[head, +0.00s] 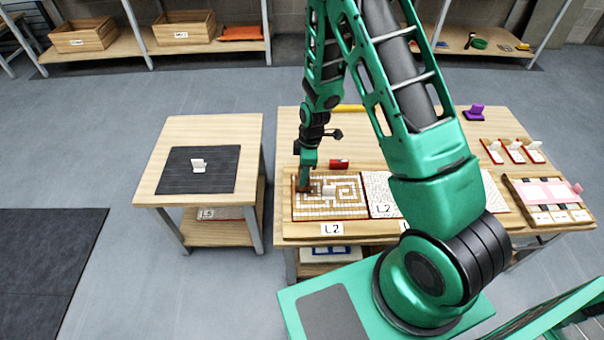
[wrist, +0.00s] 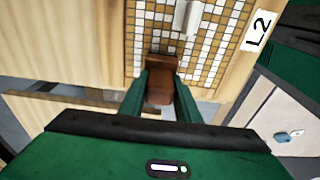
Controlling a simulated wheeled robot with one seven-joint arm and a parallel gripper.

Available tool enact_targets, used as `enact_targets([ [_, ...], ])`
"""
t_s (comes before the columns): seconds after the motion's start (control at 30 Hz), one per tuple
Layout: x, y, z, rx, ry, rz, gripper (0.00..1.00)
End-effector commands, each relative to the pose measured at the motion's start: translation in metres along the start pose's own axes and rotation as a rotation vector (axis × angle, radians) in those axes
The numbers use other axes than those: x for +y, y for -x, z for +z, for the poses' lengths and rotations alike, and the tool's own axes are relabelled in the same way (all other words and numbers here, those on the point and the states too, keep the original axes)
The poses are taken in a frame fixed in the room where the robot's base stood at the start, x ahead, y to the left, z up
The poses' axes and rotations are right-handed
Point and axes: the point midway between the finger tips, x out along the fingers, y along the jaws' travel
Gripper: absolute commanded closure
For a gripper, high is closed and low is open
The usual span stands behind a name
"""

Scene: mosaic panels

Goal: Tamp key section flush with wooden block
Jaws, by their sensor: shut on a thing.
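My gripper (wrist: 160,90) is shut on a reddish-brown wooden block (wrist: 161,76), seen between its green fingers in the wrist view. In the head view my gripper (head: 306,172) points down at the left edge of the mosaic panel marked L2 (head: 330,212), with the block (head: 301,186) low over that edge. The panel has a tan and white key pattern. A section with a white upright handle (head: 329,190) sits in the panel, right of the block; the handle also shows in the wrist view (wrist: 188,18). I cannot tell whether the block touches the panel or whether the section is flush.
A second mosaic panel (head: 381,188) lies to the right, partly behind my arm. A red item (head: 339,163) lies behind the first panel. Small red trays (head: 514,151) stand at the right. A side table (head: 165,135) holds a dark mat (head: 180,180) with a white handled piece (head: 198,165).

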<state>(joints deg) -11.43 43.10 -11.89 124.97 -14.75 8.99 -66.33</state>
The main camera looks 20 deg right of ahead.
Motion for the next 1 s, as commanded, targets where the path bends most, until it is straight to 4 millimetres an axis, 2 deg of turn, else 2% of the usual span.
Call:
enact_targets([
  [1.0, 0.0002, -0.0098, 0.001, 0.0, 0.0, 0.0, 0.93],
])
